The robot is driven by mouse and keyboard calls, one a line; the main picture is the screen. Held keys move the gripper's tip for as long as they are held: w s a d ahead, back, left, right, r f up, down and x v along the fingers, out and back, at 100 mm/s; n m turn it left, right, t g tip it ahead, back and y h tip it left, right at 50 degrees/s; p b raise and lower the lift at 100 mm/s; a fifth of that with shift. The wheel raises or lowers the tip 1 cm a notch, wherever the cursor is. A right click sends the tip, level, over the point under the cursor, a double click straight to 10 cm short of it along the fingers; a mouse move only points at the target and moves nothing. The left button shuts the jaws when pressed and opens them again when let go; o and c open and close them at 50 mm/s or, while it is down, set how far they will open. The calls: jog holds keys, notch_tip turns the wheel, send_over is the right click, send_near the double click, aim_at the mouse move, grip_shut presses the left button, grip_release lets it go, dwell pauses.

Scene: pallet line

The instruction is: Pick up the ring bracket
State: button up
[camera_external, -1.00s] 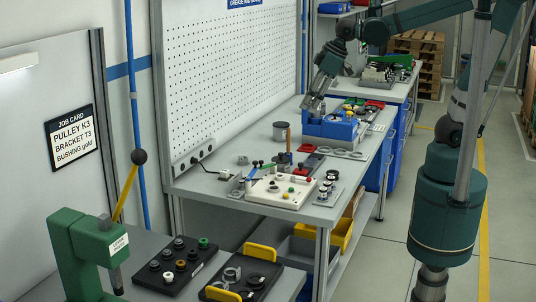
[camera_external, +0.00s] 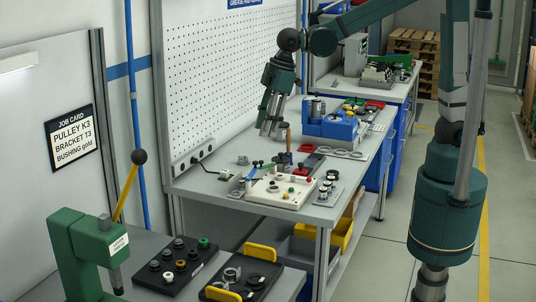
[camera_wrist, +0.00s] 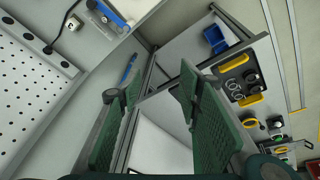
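A black tray with yellow handles (camera_external: 274,290) sits at the bottom of the external view. Pale ring-shaped parts (camera_external: 232,274) lie in it and look like ring brackets, with a dark round part beside them. The tray (camera_wrist: 229,72) also shows at the right of the wrist view, with the pale rings (camera_wrist: 236,88) inside. My gripper (camera_external: 268,134) hangs above the workbench, pointing down, well away from that tray. In the wrist view its two green fingers (camera_wrist: 158,105) stand wide apart with nothing between them.
A second black tray (camera_external: 150,280) holds several small round parts. A green press (camera_external: 80,250) stands at the lower left. The workbench (camera_external: 210,188) carries a white board (camera_external: 273,205), a blue bin (camera_external: 330,128) and tools. A perforated panel (camera_external: 225,70) rises behind it.

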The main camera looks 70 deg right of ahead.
jog(key=w+a+f+n, duration=0.15)
jog(key=a+f, duration=0.25)
jog(key=a, duration=0.7)
jog(key=n+g+h, duration=0.2)
jog(key=n+g, duration=0.1)
jog(key=n, duration=0.4)
send_over(232, 272)
jog(key=shift+m, duration=0.25)
notch_tip(232, 272, down, 20)
jog(key=shift+r+p, duration=0.25)
jog(key=shift+p, duration=0.05)
jog(key=shift+f, duration=1.3)
